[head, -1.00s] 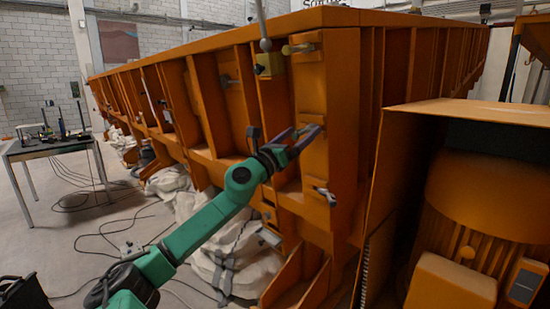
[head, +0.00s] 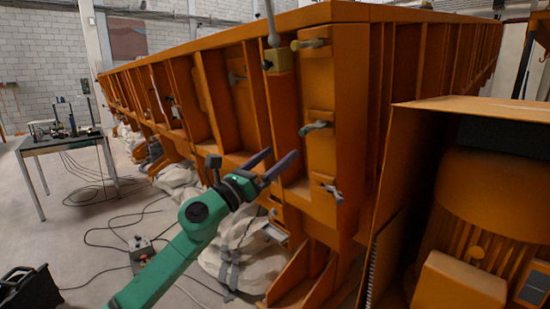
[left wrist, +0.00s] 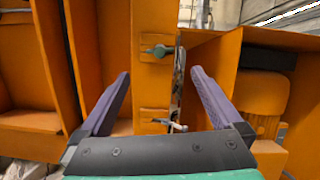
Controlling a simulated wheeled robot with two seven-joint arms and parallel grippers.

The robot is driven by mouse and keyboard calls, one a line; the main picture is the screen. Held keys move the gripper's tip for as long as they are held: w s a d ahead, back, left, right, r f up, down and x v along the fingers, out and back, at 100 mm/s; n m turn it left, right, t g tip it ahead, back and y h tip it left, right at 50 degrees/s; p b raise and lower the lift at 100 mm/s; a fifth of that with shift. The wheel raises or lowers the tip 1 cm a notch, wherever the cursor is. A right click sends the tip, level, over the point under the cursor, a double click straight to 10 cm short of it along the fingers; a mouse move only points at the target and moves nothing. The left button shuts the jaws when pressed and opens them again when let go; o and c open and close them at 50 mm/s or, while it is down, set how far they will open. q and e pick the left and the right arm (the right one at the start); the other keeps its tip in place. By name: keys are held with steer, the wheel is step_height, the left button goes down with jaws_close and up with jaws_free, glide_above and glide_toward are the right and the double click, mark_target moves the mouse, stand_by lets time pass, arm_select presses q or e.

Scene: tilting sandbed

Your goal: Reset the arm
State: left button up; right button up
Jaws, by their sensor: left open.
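My left arm is green and comes up from the bottom of the head view. Its gripper (head: 278,161) has two purple fingers spread apart with nothing between them. It is in front of the orange ribbed wall of the sandbed (head: 236,110), just left of a panel with grey handles. The middle handle (head: 314,127) is above and right of the fingertips, and the lower handle (head: 332,193) is below and right. In the left wrist view the open fingers (left wrist: 157,82) frame the panel, with one handle (left wrist: 158,51) beyond them. My right gripper is not in view.
An orange housing with a motor (head: 480,205) stands close at the right. White sacks (head: 235,258) and cables lie under the sandbed. A table with equipment (head: 62,140) stands at the left.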

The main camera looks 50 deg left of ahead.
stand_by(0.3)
arm_select(q)
steer(key=a+f+n+g+y+p, duration=0.25)
steer(key=a+f+n, duration=0.45)
steer(key=f, duration=0.4)
steer(key=a+f+n+g+y+p, duration=0.1)
steer(key=a+f+n+g+y, duration=0.2)
steer(key=a+f+n, duration=0.55)
steer(key=s+d+f+n+g+p, duration=0.1)
steer(key=s+d+f+n+g, duration=0.15)
steer(key=f, duration=0.95)
steer(key=s+d+f+n+g+p, duration=0.1)
steer(key=s+f+n+g, duration=0.25)
steer(key=f, duration=0.95)
steer(key=s+d+f+n+g+h+p, duration=0.1)
steer(key=s+d+f+n+g+h, duration=0.15)
steer(key=s+d+f, duration=0.5)
steer(key=s+d+f+n+g+h+p, duration=0.1)
steer(key=s+d+f+n+g, duration=0.2)
steer(key=f, duration=0.7)
steer(key=s+d+f+n+g+h+p, duration=0.1)
steer(key=s+d+f, duration=0.3)
steer(key=s+d, duration=0.4)
steer(key=s+d+f+n+g+h+p, duration=0.1)
steer(key=s+d+f, duration=0.4)
steer(key=d, duration=0.6)
steer(key=s+n+g+h, duration=0.1)
steer(key=s+n+g, duration=0.1)
steer(key=shift+s+d+f+p, duration=0.3)
steer(key=shift+s+d, duration=0.1)
